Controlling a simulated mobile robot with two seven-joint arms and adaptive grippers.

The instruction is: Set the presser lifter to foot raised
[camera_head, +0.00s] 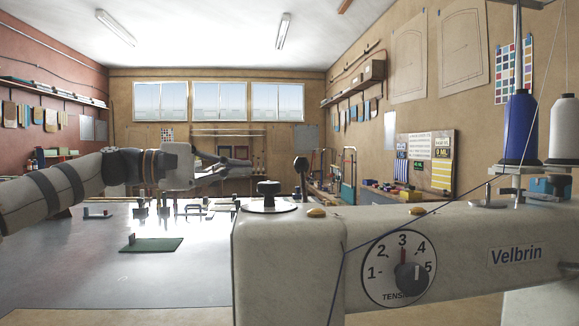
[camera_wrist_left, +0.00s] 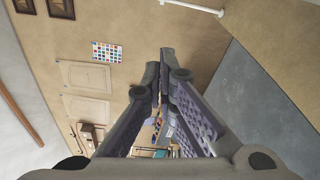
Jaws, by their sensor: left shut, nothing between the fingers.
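The white sewing machine (camera_head: 290,255) fills the lower right of the head view. A dark ball-topped lever (camera_head: 300,166) stands up behind its head end; it may be the presser lifter, and I cannot tell its setting. The presser foot is not visible. My left gripper (camera_head: 246,163) reaches in from the left, above the table and left of the dark lever, apart from it. Its fingers are shut and empty; they also show in the left wrist view (camera_wrist_left: 160,78), where no machine part is seen. My right gripper is not in view.
A black knob (camera_head: 268,189) sits on the machine's top, and a numbered tension dial (camera_head: 399,268) faces me. A blue thread spool (camera_head: 520,128) and a white one (camera_head: 563,130) stand at right. The grey table (camera_head: 60,265) holds a green mat (camera_head: 151,244) and small fixtures.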

